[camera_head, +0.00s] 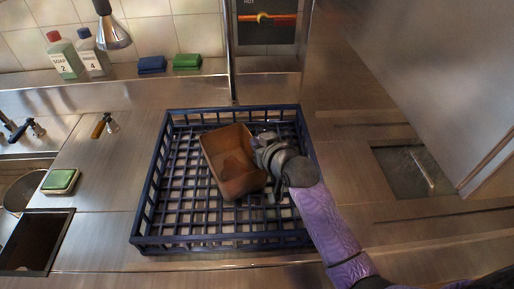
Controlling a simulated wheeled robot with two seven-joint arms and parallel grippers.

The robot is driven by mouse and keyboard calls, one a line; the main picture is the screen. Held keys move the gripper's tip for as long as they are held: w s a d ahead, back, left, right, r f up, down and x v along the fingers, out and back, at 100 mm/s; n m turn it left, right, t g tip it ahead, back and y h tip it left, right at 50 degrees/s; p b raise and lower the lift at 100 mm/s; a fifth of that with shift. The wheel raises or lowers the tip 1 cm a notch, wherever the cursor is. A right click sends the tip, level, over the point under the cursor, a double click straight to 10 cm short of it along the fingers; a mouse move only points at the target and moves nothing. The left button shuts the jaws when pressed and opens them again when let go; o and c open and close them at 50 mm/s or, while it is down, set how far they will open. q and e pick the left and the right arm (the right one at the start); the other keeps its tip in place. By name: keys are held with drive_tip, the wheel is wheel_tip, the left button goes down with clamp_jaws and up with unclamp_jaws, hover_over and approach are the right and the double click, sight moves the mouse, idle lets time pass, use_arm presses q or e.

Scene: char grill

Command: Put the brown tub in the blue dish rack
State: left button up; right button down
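The brown tub (226,156) is inside the blue dish rack (222,246), tilted and a little right of the rack's middle. My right gripper (262,150) is at the tub's right edge, with its arm reaching in from the lower right over the rack's right wall. The fingers are small and partly hidden against the tub, so I cannot tell whether they are closed on its rim. Whether the tub's underside rests on the rack's grid is hidden. My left gripper is not in view.
The steel counter holds the rack. Two soap bottles (64,56), a blue sponge (151,65) and a green sponge (187,62) stand on the back ledge. A spray head (114,34) hangs above. A sink, a sponge (60,181) and a dark opening (34,242) lie left.

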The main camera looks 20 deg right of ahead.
drive_tip(key=c, duration=0.8)
unclamp_jaws()
drive_tip(key=shift+f, duration=0.1)
drive_tip(key=shift+s+r+p, duration=0.2)
drive_tip(key=shift+s+p, duration=0.05)
drive_tip(key=shift+p, duration=0.05)
drive_tip(key=p+v, duration=0.2)
drive_tip(key=v, duration=0.5)
drive_tip(key=shift+f, duration=0.1)
